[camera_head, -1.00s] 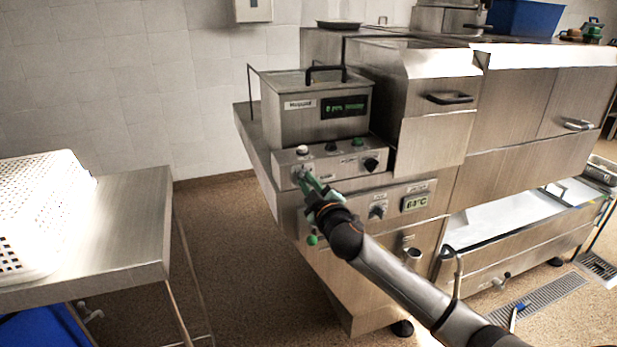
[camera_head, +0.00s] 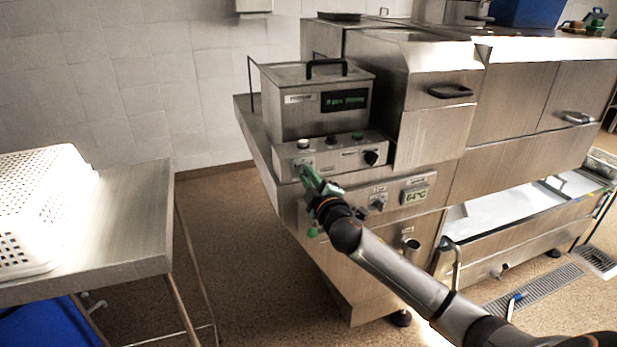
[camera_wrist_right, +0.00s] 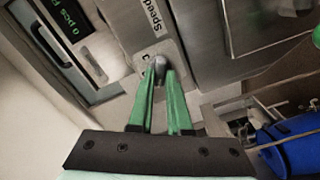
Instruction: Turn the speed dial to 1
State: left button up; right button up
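The speed dial (camera_wrist_right: 160,67) is a small grey knob on the steel control panel, below the word "Speed" on a label (camera_wrist_right: 152,14) in the right wrist view. My right gripper (camera_wrist_right: 160,76) has green fingers whose tips lie on both sides of the knob, and the knob fills the gap between them. In the head view my right gripper (camera_head: 304,172) reaches the left part of the panel (camera_head: 337,165) and hides the dial. The numbers around the dial are too small or hidden to read. My left gripper is not in view.
A black knob (camera_head: 371,157) sits to the right on the same panel, with a white button (camera_head: 303,144) and a green button (camera_head: 357,135) on top. A lower knob (camera_head: 376,203) is beside a 64°C display (camera_head: 415,195). A white basket (camera_head: 40,210) stands on the left table.

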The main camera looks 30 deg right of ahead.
jog(key=o, duration=0.5)
jog(key=shift+c, duration=0.2)
jog(key=b+v, duration=0.1)
jog(key=v, duration=1.1)
jog(key=shift+s, duration=0.3)
jog(key=shift+f, duration=0.1)
